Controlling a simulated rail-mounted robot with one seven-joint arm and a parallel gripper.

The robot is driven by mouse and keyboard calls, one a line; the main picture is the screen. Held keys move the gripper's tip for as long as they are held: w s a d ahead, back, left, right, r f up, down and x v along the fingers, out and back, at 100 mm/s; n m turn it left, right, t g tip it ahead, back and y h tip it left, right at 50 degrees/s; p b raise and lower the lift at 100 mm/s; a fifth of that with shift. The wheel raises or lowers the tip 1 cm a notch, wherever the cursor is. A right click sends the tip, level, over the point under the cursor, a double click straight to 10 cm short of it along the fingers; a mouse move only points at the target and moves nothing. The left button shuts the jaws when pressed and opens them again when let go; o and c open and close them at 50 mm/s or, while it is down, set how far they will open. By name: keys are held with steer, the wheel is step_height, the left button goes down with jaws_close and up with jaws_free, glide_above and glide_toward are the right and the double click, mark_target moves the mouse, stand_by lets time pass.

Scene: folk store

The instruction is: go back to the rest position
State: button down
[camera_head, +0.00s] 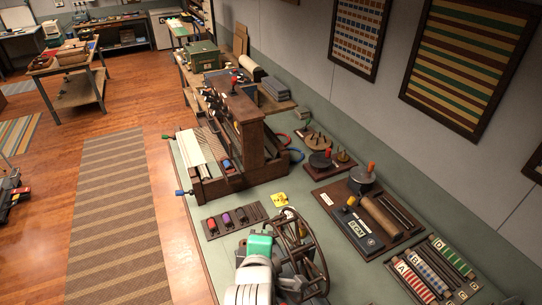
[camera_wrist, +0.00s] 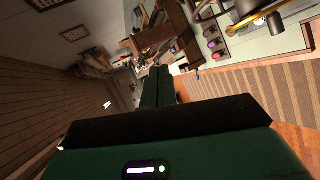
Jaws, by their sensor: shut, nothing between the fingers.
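My gripper (camera_wrist: 158,72) shows in the wrist view as two dark green fingers pressed together, with nothing between them. It points out over the room, clear of the things on the table. In the head view my white and green arm rises at the bottom middle, above the near part of the long table (camera_head: 205,262); the fingers cannot be made out there. The arm hides part of the table and of a dark wooden wheel (camera_head: 306,250) beside it.
A wooden loom (camera_head: 237,140) stands behind the arm. A rack with several coloured shuttles (camera_head: 228,219) lies before it. A board with a roller (camera_head: 382,216) and a tray of labelled spools (camera_head: 413,279) lie to the right. Floor with a striped rug (camera_head: 115,225) is open at left.

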step_height(320, 180, up, 16)
steer(key=s+m+t, duration=0.2)
steer(key=m+t, duration=0.2)
steer(key=m, duration=0.2)
steer(key=s+r+m+t, duration=0.2)
steer(key=s+r, duration=0.3)
steer(key=r, duration=0.3)
steer(key=s+d+r+m+t, duration=0.1)
steer(key=s+r+m+t, duration=0.2)
steer(key=r, duration=0.6)
steer(key=s+r+m+t+y, duration=0.1)
steer(key=s+r+m+t, duration=0.2)
steer(key=s+r+m, duration=0.3)
steer(key=s+r, duration=0.3)
steer(key=shift+d, duration=0.25)
